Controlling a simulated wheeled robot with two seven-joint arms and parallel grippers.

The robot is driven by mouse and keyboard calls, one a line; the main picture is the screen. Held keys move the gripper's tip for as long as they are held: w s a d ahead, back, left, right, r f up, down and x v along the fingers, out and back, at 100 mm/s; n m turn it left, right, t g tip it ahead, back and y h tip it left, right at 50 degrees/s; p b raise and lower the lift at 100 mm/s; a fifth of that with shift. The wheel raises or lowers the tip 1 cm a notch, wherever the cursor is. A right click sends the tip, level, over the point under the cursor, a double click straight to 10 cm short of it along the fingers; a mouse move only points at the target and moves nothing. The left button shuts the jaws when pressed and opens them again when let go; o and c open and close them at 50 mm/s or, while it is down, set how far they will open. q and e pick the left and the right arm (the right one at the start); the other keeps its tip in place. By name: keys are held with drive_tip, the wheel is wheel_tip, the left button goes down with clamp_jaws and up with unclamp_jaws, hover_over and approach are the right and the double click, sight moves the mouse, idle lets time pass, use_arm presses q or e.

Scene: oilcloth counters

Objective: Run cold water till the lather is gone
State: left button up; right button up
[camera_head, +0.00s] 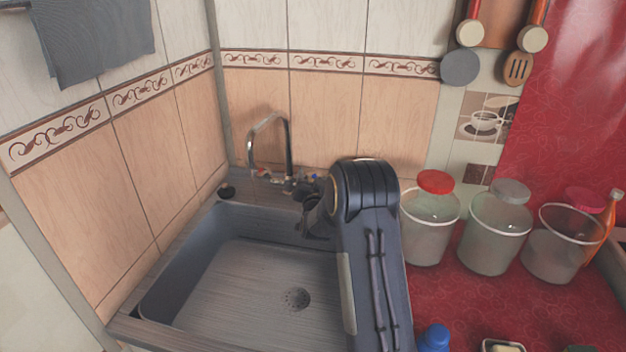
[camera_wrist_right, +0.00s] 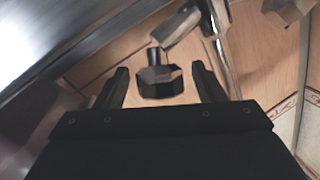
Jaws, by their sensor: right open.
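The chrome tap (camera_head: 284,150) with its tall bent spout stands at the sink's back edge. Small red and blue marks show near its base. My right gripper (camera_head: 310,196) is at the tap's right side, partly hidden by my own arm. In the right wrist view its open fingers (camera_wrist_right: 160,84) stand either side of a dark faceted tap knob (camera_wrist_right: 160,80), with gaps on both sides. The sink (camera_head: 240,285) is grey, and its visible floor looks bare around the drain (camera_head: 295,298). I see no water stream and no lather. My left gripper is out of view.
Three lidded jars stand right of my arm: red-lidded (camera_head: 428,230), grey-lidded (camera_head: 493,235) and another (camera_head: 556,245). An orange bottle (camera_head: 607,225) is beyond them. A blue bottle (camera_head: 434,338) is at the front. Tiled walls close in behind the tap.

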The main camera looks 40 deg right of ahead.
drive_tip(key=c, duration=1)
drive_tip(key=shift+r+m+g+h, duration=0.1)
drive_tip(key=shift+m+g+h, duration=0.4)
drive_tip(key=shift+m+g, duration=0.25)
drive_tip(key=shift+r+m+g+h+p, duration=0.1)
drive_tip(key=shift+m+g+h+p, duration=0.2)
drive_tip(key=shift+m+g+h, duration=0.3)
drive_tip(key=shift+m+g, duration=0.45)
drive_tip(key=o, duration=1)
drive_tip(key=shift+f, duration=0.2)
drive_tip(key=v, duration=0.7)
drive_tip(key=shift+s+a+b, duration=0.3)
drive_tip(key=shift+b, duration=0.1)
